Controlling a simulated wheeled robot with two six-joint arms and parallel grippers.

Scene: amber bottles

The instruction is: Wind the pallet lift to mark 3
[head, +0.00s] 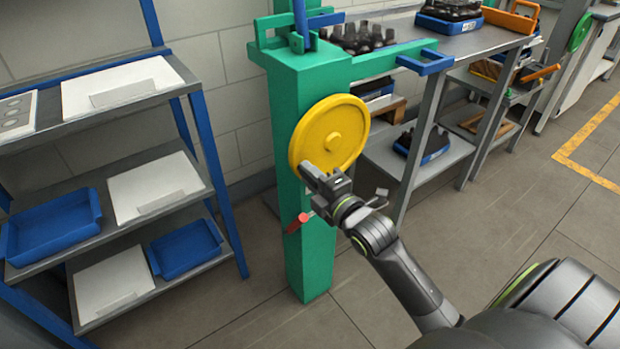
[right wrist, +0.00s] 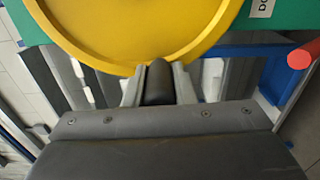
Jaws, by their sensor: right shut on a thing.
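The pallet lift is a green post (head: 305,255) with a round yellow handwheel (head: 334,122) on its front. My right gripper (head: 320,180) is at the wheel's lower edge. In the right wrist view it is shut on the wheel's dark handle (right wrist: 158,84), with a finger on each side; the yellow wheel (right wrist: 130,25) fills the top there. A red lever (head: 300,222) sticks out of the post below the wheel; its red end also shows in the right wrist view (right wrist: 301,58). No numbered marks can be read. My left gripper is out of view.
A shelf rack with blue trays (head: 52,225) and white boards (head: 122,86) stands at left. A grey bench (head: 472,42) with dark bottles (head: 358,38) stands behind the lift. Floor at right is clear.

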